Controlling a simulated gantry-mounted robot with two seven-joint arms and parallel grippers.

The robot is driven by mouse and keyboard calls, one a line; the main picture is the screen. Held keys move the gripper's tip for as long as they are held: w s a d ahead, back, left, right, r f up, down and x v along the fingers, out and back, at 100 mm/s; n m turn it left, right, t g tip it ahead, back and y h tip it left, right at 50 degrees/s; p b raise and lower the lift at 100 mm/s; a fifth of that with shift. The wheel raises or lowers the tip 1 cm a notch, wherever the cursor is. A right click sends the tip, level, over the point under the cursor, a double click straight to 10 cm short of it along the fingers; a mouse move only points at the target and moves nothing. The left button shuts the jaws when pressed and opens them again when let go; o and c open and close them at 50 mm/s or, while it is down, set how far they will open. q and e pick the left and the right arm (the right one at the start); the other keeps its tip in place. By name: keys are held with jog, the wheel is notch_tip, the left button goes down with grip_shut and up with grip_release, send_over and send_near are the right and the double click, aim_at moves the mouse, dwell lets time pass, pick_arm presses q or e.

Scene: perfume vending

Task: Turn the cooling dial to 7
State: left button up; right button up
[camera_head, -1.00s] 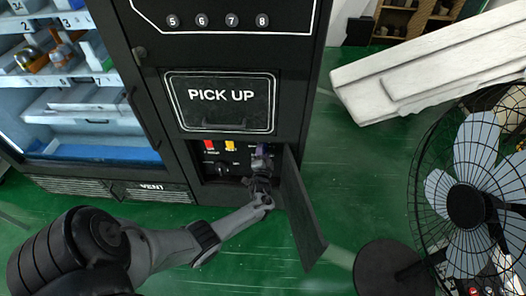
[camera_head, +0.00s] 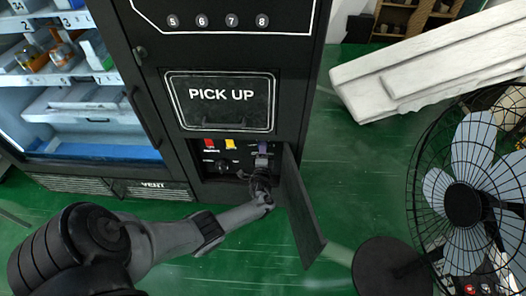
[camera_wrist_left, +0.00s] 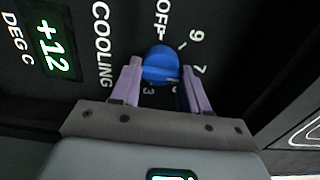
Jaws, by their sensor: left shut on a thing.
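The blue cooling dial (camera_wrist_left: 160,65) shows in the left wrist view, on a black panel beside the word COOLING. OFF, 9, 7 and 3 are readable around it; the other marks are hidden. I cannot clearly tell which mark the dial points at. My left gripper (camera_wrist_left: 161,72) has its purple fingers on both sides of the dial, shut on it. In the head view the left gripper (camera_head: 262,152) reaches into the open compartment below PICK UP and hides the dial. My right gripper is not in view.
A display (camera_wrist_left: 49,48) reads +12 DEG C. The open compartment door (camera_head: 303,210) stands just right of my left wrist. Red (camera_head: 211,144) and yellow (camera_head: 231,144) parts sit left of the gripper. A fan (camera_head: 465,200) stands at the right.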

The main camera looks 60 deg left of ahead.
pick_arm(q)
jog(key=o, duration=1.1)
jog(key=shift+c, duration=0.2)
jog(key=p+v, duration=0.4)
jog(key=v, duration=0.7)
jog(key=shift+p, duration=0.35)
jog(key=shift+a, duration=0.1)
